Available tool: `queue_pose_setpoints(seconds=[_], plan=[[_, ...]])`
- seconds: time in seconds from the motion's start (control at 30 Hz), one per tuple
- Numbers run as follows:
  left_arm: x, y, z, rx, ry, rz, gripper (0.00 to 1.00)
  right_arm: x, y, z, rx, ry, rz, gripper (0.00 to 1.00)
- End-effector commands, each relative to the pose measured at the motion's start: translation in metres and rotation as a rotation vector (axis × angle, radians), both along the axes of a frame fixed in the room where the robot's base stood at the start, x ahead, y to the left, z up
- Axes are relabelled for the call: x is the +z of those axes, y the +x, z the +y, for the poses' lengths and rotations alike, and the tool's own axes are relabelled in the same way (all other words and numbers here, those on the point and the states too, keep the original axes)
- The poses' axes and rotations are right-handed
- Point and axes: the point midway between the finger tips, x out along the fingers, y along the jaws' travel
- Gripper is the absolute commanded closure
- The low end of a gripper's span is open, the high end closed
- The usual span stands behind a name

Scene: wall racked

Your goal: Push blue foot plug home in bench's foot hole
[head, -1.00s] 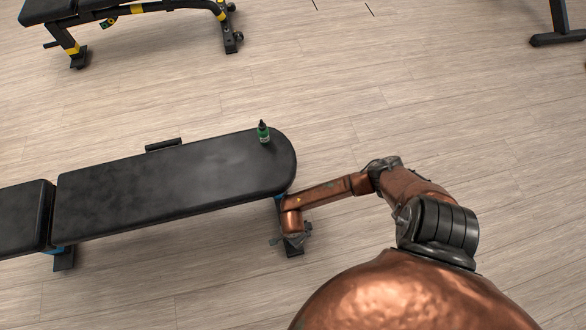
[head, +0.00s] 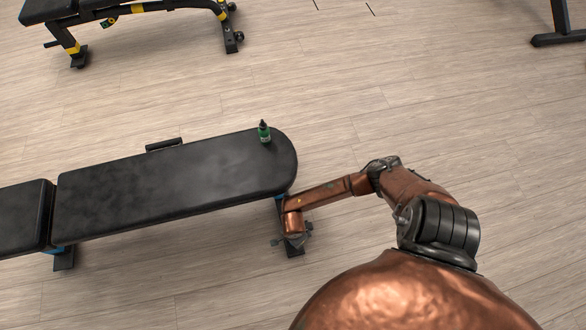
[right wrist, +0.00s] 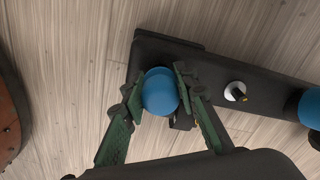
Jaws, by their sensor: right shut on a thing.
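The blue foot plug (right wrist: 160,94) is a round blue piece near the middle of the right wrist view. My right gripper (right wrist: 160,82) is shut on it, with a green finger on either side. The plug is at the near end of the dark foot bar (right wrist: 205,66) of the bench (head: 170,180). The foot hole is hidden, so I cannot tell how deep the plug sits. In the head view my right gripper (head: 293,240) is low beside the bench's right-end foot, and the plug cannot be made out. My left gripper is not in view.
A second blue end piece (right wrist: 311,108) and a white knob (right wrist: 235,91) are on the foot bar. Another bench (head: 130,10) stands at the back left.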

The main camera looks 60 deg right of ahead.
Motion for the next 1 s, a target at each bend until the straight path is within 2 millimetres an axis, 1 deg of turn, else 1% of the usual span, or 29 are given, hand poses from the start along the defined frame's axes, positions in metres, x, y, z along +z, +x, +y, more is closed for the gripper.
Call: queue_pose_setpoints(seconds=[0.37,0.4,0.67,0.93,1.0], plan=[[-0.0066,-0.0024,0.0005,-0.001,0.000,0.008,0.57,-0.0097,0.0002,0.0004,0.000,0.001,0.000,1.00],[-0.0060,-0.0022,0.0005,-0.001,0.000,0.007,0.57,-0.0091,0.0004,0.0003,0.000,0.001,-0.001,0.71],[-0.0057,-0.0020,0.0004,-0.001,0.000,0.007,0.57,-0.0087,0.0004,0.0002,0.000,0.001,-0.001,0.53],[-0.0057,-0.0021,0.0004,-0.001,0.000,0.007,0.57,-0.0084,0.0002,0.0000,0.000,0.000,-0.001,0.52],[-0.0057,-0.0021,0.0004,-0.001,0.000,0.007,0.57,-0.0056,0.0005,-0.0002,0.000,0.000,-0.001,0.52]])
